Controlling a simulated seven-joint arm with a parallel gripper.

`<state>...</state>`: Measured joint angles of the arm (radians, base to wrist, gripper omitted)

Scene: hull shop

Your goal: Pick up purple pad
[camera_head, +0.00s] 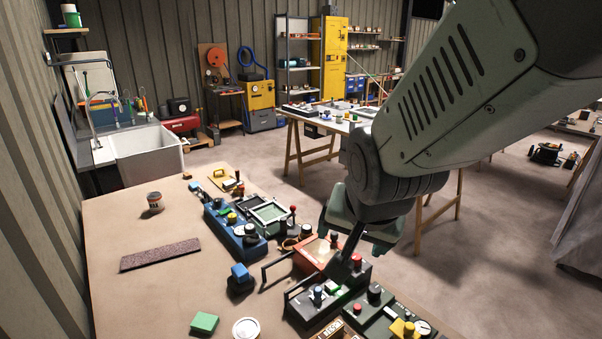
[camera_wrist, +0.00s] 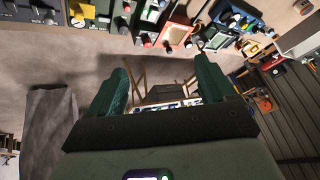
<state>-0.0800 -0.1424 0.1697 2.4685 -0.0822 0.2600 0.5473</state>
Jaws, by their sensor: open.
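A long flat dark purplish-brown pad (camera_head: 160,254) lies on the left part of the brown bench in the head view. It is the only purplish pad I can make out, and nothing covers it. I cannot find it in the wrist view. My gripper (camera_head: 360,232) hangs beyond the bench's right side, well right of the pad, partly hidden by my own wrist. In the wrist view my gripper (camera_wrist: 160,84) shows two green fingers spread apart with nothing between them.
A green block (camera_head: 204,323), a white round lid (camera_head: 246,328), a blue-topped knob (camera_head: 240,277) and a small tub (camera_head: 155,202) stand around the pad. Control boxes, including a blue one (camera_head: 235,232), crowd the bench's right side. Bare bench surrounds the pad.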

